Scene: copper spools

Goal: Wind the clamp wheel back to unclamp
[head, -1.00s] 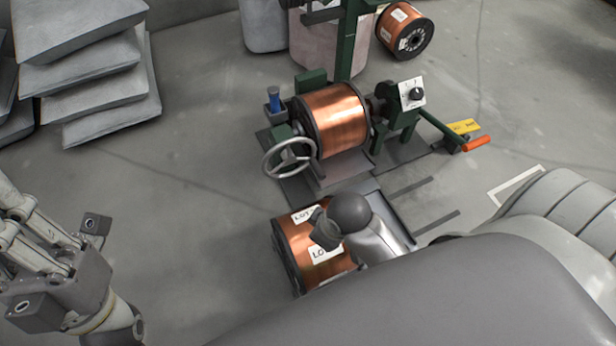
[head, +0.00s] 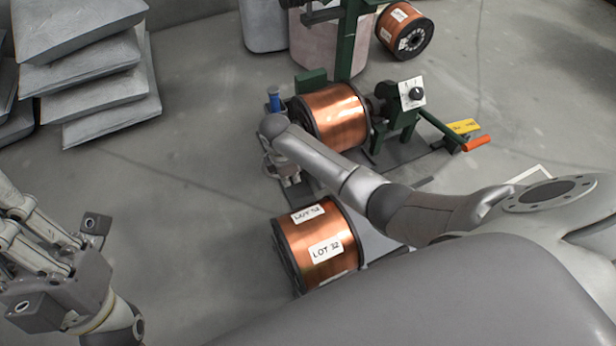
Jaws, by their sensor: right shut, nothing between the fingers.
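The clamp wheel, a pale handwheel on the left end of the green winding stand (head: 311,82), is almost wholly hidden behind my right wrist and gripper in the head view. My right gripper (head: 289,180) is at the wheel's place, shut with nothing held; whether it touches the rim cannot be told. A copper spool (head: 336,115) sits in the stand, just right of my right wrist. My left gripper (head: 22,232) is at the left edge, far from the stand, its fingertips cut off or unclear.
A copper spool labelled LOT 32 (head: 318,245) stands on the floor below my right forearm. Another spool (head: 405,30) lies at the back. An orange-handled lever (head: 477,144) sticks out right of the stand. Grey sacks (head: 95,85) are piled at left. The floor between is clear.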

